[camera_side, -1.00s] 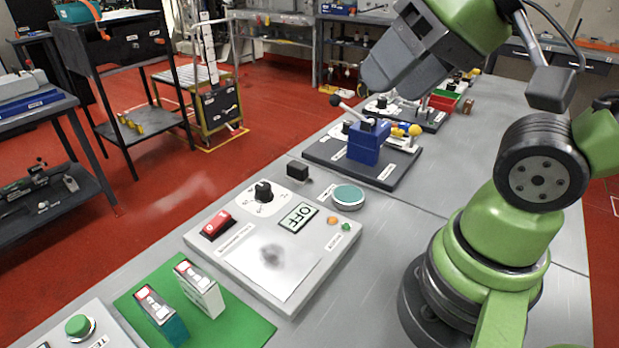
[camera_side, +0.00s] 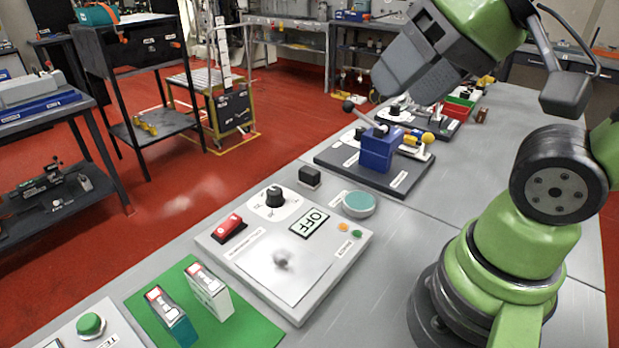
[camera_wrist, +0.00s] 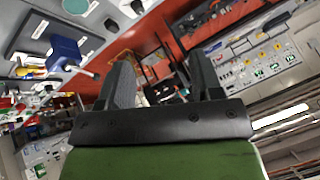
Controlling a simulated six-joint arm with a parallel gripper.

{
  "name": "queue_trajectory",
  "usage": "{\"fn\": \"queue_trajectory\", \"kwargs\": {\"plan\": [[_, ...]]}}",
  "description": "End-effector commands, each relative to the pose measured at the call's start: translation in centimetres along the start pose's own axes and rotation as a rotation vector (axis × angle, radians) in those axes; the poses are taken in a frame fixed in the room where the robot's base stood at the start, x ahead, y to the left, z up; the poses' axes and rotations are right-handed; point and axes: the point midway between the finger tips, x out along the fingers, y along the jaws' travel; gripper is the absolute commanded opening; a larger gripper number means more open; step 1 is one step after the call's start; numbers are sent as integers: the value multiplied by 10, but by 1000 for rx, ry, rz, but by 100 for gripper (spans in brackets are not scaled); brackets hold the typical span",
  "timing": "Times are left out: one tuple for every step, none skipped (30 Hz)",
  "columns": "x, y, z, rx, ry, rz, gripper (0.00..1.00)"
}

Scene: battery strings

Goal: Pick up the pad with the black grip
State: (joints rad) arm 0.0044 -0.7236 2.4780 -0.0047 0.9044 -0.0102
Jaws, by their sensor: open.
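A small black block (camera_side: 309,177), possibly the pad with the black grip, sits on the grey bench behind a control panel (camera_side: 340,268). No separate pad surface can be made out on it. A round teal disc (camera_side: 358,203) lies to its right. My gripper (camera_side: 405,92) is raised above the bench, up and to the right of the black block and apart from it. In the wrist view my gripper (camera_wrist: 163,75) shows two dark fingers spread with nothing between them. The teal disc (camera_wrist: 76,6) shows at the upper left there.
A blue block with a lever (camera_side: 377,150) stands on a dark base beneath my gripper. Two small boxes stand on a green mat (camera_side: 262,328). Bench right of the panel is clear.

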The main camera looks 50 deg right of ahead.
Motion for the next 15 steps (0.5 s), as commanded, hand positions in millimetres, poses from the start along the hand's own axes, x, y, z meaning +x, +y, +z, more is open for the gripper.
{"fn": "queue_trajectory", "kwargs": {"plan": [[2, -1, -7, -5, -11, 12, 60], [3, -2, -13, -10, -20, 21, 60], [6, -3, -22, -21, -35, 35, 60], [9, -3, -30, -30, -47, 48, 60], [13, -3, -39, -41, -59, 61, 60], [19, -4, -52, -55, -80, 78, 60], [24, -3, -61, -67, -95, 92, 60], [30, -2, -71, -80, -111, 106, 60], [39, 0, -84, -96, -132, 122, 60], [46, 2, -92, -107, -150, 135, 60], [54, 4, -101, -119, -166, 147, 60], [65, 8, -112, -134, -189, 161, 60], [74, 12, -120, -145, -207, 172, 60], [83, 16, -127, -156, -225, 182, 60], [96, 22, -137, -171, -249, 195, 60]]}}
